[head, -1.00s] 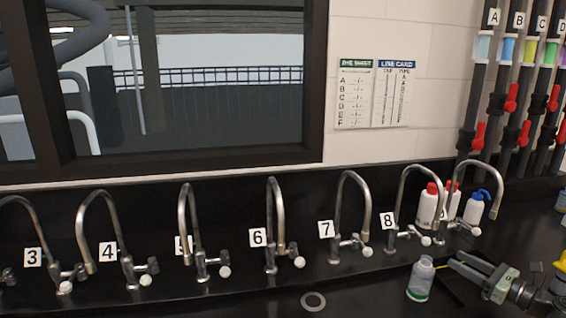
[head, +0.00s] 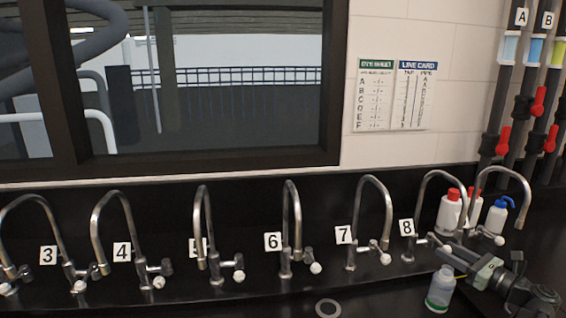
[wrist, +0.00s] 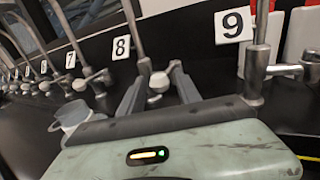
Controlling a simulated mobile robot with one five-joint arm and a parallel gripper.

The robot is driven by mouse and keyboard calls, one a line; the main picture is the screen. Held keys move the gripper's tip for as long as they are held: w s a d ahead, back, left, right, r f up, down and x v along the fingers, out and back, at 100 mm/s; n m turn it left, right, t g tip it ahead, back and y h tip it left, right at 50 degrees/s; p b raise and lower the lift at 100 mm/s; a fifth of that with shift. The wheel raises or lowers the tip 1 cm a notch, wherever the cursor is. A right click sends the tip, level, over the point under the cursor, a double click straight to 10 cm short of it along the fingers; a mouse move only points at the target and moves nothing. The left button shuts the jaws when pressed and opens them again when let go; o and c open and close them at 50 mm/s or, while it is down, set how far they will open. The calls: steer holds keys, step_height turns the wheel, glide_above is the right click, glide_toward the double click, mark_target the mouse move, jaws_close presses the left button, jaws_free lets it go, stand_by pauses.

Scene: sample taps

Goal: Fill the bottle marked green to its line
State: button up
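The bottle with a green band (head: 438,298) stands upright on the dark counter at the lower right of the head view. In the wrist view, my gripper (wrist: 158,92) is open and empty, with a white tap knob showing beyond the gap. The bottle's top (wrist: 76,114) shows left of the fingers, outside them; its lower part is hidden by my gripper's body.
A row of numbered taps lines the counter's back, including tap 7 (head: 372,215) and tap 6 (head: 290,225). Red-capped bottles (head: 450,210) and a blue-capped bottle (head: 497,215) stand behind the rightmost tap. The dye sheet and line card (head: 395,95) hang on the wall. A round drain (head: 328,308) lies left of the bottle.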

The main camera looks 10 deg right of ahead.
steer(key=shift+w+a, duration=0.1)
steer(key=shift+w, duration=0.15)
steer(key=shift+w+d, duration=0.25)
steer(key=shift+d, duration=0.85)
steer(key=shift+w+d, duration=0.25)
steer(key=shift+d, duration=0.85)
steer(key=shift+a, duration=0.15)
stand_by(1.9)
stand_by(0.5)
steer(key=shift+s+a, duration=0.25)
steer(key=shift+a, duration=0.45)
steer(key=shift+s+a, duration=0.2)
steer(key=shift+a, duration=0.5)
stand_by(0.8)
